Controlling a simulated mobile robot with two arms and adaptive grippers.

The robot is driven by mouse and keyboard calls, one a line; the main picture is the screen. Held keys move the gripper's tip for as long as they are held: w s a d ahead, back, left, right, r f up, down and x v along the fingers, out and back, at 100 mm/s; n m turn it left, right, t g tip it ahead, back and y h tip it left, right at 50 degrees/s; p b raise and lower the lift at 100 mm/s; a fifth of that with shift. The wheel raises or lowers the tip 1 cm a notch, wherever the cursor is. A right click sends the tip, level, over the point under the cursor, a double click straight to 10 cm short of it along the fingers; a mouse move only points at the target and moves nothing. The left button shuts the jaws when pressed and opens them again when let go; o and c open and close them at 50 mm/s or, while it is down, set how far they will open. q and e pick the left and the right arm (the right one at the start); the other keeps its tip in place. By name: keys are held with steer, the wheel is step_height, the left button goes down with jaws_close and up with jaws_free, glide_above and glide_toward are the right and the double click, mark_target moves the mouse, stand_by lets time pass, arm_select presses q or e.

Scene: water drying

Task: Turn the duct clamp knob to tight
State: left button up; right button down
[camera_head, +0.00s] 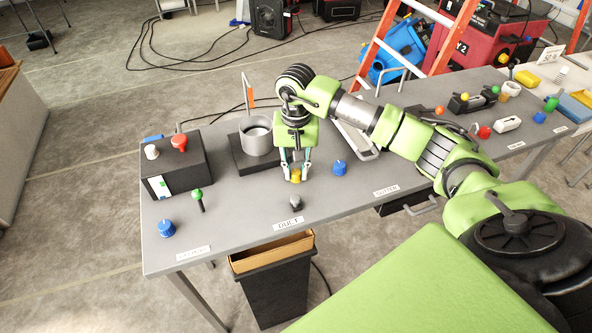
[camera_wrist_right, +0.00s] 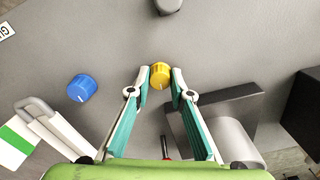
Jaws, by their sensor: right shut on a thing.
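A yellow knob (camera_head: 296,176) stands on the grey table behind the DUCT label (camera_head: 288,224). It also shows in the right wrist view (camera_wrist_right: 160,76), with a pale pointer mark on its side. My right gripper (camera_head: 294,170) points down from above and is shut on the yellow knob, one fingertip on each side of it. A small grey knob (camera_head: 296,202) sits between the yellow knob and the DUCT label. My left gripper is not in view.
A blue knob (camera_head: 340,167) is right of the yellow one. A metal cup (camera_head: 256,137) on a black base stands close behind. A dark box (camera_head: 176,163) with red and white knobs, a green-tipped lever (camera_head: 198,199) and another blue knob (camera_head: 166,228) are left.

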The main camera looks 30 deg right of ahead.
steer(key=m+b, duration=0.1)
steer(key=m, duration=0.2)
steer(key=shift+f+b, duration=0.1)
steer(key=shift+b, duration=0.25)
steer(key=m+b, duration=0.1)
steer(key=m, duration=0.4)
steer(key=shift+b, duration=0.35)
steer(key=m+b, duration=0.1)
steer(key=m, duration=0.2)
steer(key=shift+m, duration=0.3)
steer(key=m, duration=0.4)
steer(key=shift+m+b, duration=0.3)
steer(key=shift+b, duration=0.1)
steer(key=m, duration=0.9)
steer(key=shift+r, duration=0.2)
steer(key=m, duration=0.4)
steer(key=shift+m, duration=0.3)
steer(key=m, duration=0.4)
steer(key=shift+w+m, duration=0.1)
steer(key=shift+m, duration=0.3)
